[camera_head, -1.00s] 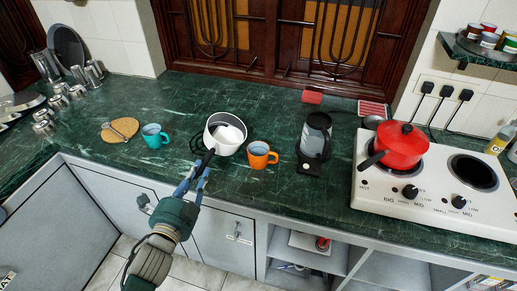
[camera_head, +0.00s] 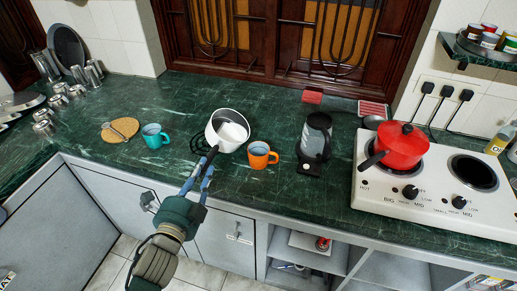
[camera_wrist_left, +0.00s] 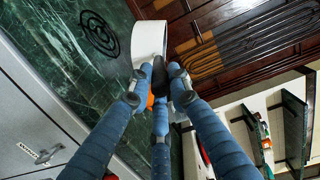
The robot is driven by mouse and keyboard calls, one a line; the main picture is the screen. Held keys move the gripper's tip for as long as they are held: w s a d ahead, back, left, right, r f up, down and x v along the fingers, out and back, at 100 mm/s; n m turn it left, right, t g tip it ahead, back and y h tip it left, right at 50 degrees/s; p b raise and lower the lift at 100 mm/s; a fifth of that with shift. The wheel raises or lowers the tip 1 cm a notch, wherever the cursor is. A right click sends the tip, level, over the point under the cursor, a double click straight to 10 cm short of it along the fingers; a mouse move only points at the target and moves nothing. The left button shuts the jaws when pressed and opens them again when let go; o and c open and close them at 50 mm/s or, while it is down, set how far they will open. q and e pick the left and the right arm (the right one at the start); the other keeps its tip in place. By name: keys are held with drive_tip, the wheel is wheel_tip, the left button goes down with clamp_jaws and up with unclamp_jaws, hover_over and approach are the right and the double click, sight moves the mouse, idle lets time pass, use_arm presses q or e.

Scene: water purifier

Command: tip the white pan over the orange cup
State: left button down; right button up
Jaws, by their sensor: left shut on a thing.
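The white pan (camera_head: 219,141) is in front of the window, up and left of the orange cup (camera_head: 259,157) in the head view. A pale patch shows inside it. My left gripper (camera_head: 207,168) is shut on the pan's black handle. In the left wrist view, the fingers (camera_wrist_left: 160,80) close around the dark handle, and the white pan (camera_wrist_left: 147,38) is beyond them, apart from the black coil trivet. The orange cup stands upright on the counter, with a small orange part (camera_wrist_left: 150,101) showing behind the fingers. My right gripper is out of view.
A teal cup (camera_head: 155,137) and a round wooden board (camera_head: 113,131) are to the left. The trivet (camera_wrist_left: 100,32) lies on the green counter. A dark coffee maker (camera_head: 315,140) and a stove with a red pot (camera_head: 402,148) are to the right.

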use_arm(q)
drive_tip(key=shift+s+d+r+m, duration=0.25)
drive_tip(key=shift+d+r+m, duration=0.45)
drive_tip(key=shift+r, duration=0.3)
drive_tip(key=shift+s+d+f+m+t+b, duration=0.25)
drive_tip(key=shift+d+f+m+b, duration=0.4)
drive_tip(key=shift+b, duration=0.65)
idle(2.2)
drive_tip(key=shift+s+d+r+m+b, duration=0.1)
drive_tip(key=shift+d+r+m+b, duration=0.3)
drive_tip(key=shift+m, duration=0.45)
idle(1.4)
